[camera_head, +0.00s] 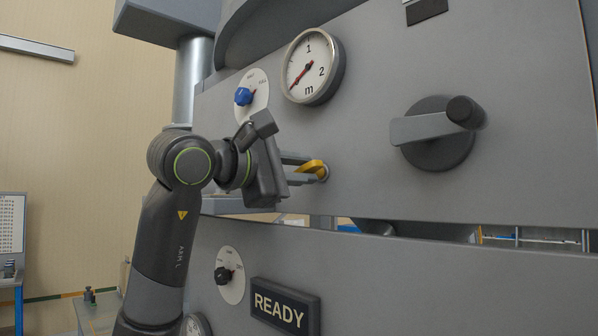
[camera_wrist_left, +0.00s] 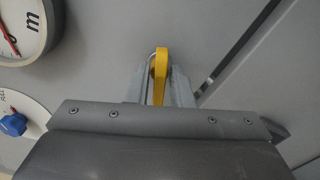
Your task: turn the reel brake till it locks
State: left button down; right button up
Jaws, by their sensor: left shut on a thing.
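A small yellow lever (camera_head: 314,167) sticks out of the grey panel below the round gauge; it is the likely reel brake, but I see no label on it. My left gripper (camera_head: 308,169) reaches it from the left, with its fingers on either side of it. In the left wrist view the yellow lever (camera_wrist_left: 160,72) lies between the two grey fingers of my left gripper (camera_wrist_left: 159,88), which are shut on it. The lower part of the lever is hidden behind the gripper body. My right gripper is not in view.
Above are a gauge (camera_head: 313,66) with a red needle and a dial with a blue knob (camera_head: 243,96). A crank handle (camera_head: 432,128) with a dark knob stands out at the right. Below are a black-knobbed dial (camera_head: 229,275) and a READY sign (camera_head: 285,306).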

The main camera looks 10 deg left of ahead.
pick_arm(q)
jog(key=shift+f+m, duration=0.1)
jog(key=shift+m, duration=2.1)
jog(key=c, duration=1.5)
grip_release()
jog(key=b+v, duration=0.7)
jog(key=v, duration=1)
jog(key=shift+s+a+f, duration=0.1)
jog(key=shift+s+a, duration=0.05)
jog(key=shift+s, duration=0.05)
